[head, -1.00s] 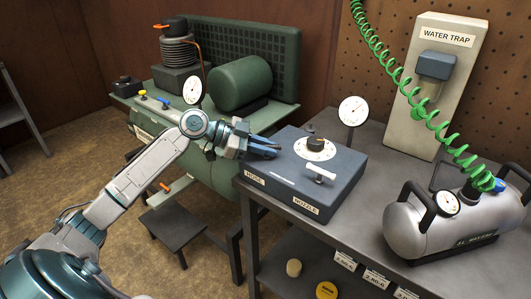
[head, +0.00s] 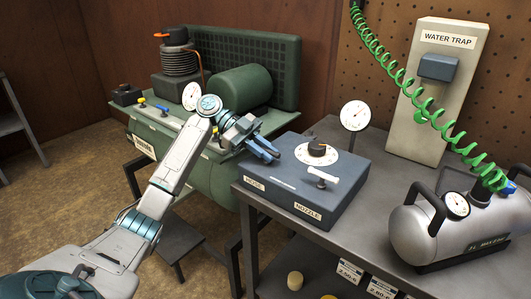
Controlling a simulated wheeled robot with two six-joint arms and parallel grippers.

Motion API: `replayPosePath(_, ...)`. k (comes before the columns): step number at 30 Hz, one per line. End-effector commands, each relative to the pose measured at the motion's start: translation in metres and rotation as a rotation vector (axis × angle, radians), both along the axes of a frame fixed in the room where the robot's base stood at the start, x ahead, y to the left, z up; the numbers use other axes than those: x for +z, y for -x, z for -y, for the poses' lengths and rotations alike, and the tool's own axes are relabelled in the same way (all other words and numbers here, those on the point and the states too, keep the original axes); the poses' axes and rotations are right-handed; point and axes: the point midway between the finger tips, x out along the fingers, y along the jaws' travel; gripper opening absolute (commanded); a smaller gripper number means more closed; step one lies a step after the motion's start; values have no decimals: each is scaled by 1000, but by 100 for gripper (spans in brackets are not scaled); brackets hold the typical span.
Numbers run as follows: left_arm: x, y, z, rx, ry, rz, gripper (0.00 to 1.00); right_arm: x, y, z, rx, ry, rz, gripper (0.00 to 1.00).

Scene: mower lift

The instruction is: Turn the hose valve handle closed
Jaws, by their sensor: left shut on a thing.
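A dark blue-grey valve box (head: 315,207) stands on the metal bench, with a HOSE label (head: 254,184) at its left and a NOZZLE label (head: 308,212) at its right. A white handle (head: 320,178) stands over the NOZZLE label. A round white dial with a dark knob (head: 317,149) is on the box top. My left gripper (head: 268,152) is at the box's back left edge, its blue fingers closed. It is shut on the hose valve handle, which the fingers hide almost wholly. My right gripper is not in view.
A green compressor (head: 238,88) stands behind and left of the box. A gauge on a post (head: 355,115) is behind the box. A silver tank (head: 425,232) and a water trap panel (head: 440,80) with a green coiled hose are at the right. Bare bench lies between box and tank.

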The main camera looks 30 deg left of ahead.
Motion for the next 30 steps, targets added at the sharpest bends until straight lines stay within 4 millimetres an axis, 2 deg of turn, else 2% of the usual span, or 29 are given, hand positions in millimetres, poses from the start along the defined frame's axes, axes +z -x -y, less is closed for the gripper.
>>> replayPosePath(20,0,-1,0,-55,-1,2,0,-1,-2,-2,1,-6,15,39)
replayPosePath(21,0,-1,0,-55,-1,2,21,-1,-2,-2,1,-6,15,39)
replayPosePath(23,0,0,0,-54,-1,1,33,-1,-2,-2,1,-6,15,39)
replayPosePath(30,0,0,0,-55,-1,0,34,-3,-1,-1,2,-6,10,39)
